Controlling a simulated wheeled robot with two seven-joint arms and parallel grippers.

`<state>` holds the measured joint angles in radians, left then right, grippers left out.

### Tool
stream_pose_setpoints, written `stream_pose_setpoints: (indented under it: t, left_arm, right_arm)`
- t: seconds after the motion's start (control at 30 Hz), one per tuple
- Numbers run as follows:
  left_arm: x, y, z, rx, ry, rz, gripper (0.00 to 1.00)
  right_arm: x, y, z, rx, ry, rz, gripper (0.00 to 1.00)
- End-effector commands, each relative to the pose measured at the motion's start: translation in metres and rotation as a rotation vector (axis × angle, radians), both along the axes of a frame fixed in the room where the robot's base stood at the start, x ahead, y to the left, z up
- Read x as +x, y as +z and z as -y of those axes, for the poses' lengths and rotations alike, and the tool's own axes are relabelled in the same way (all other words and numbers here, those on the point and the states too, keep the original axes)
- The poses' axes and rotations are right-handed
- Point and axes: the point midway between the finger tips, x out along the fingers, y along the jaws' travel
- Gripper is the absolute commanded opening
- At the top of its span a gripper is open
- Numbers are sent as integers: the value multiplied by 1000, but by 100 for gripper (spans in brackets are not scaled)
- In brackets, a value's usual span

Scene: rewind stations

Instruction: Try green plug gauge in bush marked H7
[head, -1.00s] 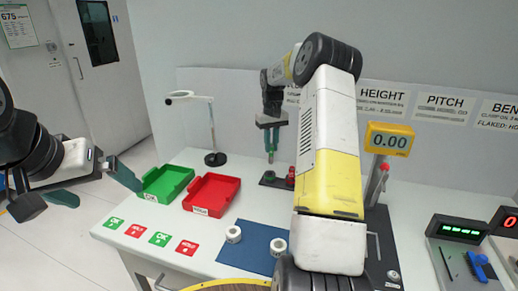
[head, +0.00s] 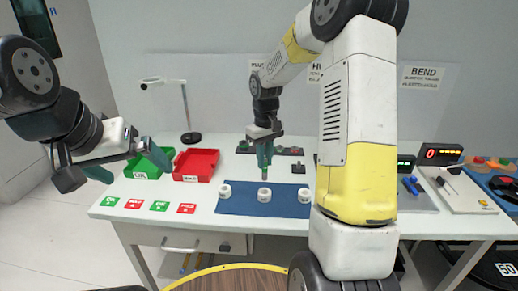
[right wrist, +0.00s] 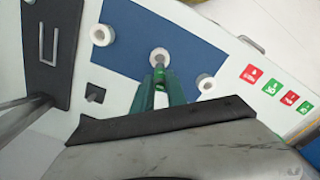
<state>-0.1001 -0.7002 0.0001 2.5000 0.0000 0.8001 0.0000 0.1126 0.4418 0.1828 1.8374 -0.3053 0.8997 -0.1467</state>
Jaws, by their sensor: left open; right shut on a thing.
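My right gripper (head: 264,150) points down and is shut on the green plug gauge (head: 265,171). The gauge hangs upright above the middle white bush (head: 264,197), its lower end seemingly just clear of it. In the right wrist view the gauge (right wrist: 160,76) overlaps the near edge of that bush (right wrist: 159,55). Two more white bushes, left (head: 224,191) and right (head: 304,195), stand on the blue mat (head: 244,207). No marking on any bush is readable.
A green tray (head: 147,165) and a red tray (head: 196,165) stand at the left, with green and red cards (head: 160,206) in front. A ring-topped stand (head: 190,137) is behind them. A dark rack (head: 288,151) lies behind my right gripper. Display boxes (head: 438,154) stand at the right.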

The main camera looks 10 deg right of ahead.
Motion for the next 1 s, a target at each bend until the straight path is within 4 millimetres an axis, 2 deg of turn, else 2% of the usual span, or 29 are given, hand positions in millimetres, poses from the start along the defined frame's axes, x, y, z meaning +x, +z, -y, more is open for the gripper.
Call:
stream_pose_setpoints:
  t: [0.5,1.0]
  left_arm:
    - [0,0,0,0,0,0,100]
    - [0,0,0,0,0,0,100]
  right_arm:
    - [0,-40,1,-1,-1,-2,0]
    - [0,-45,1,0,-1,-1,0]
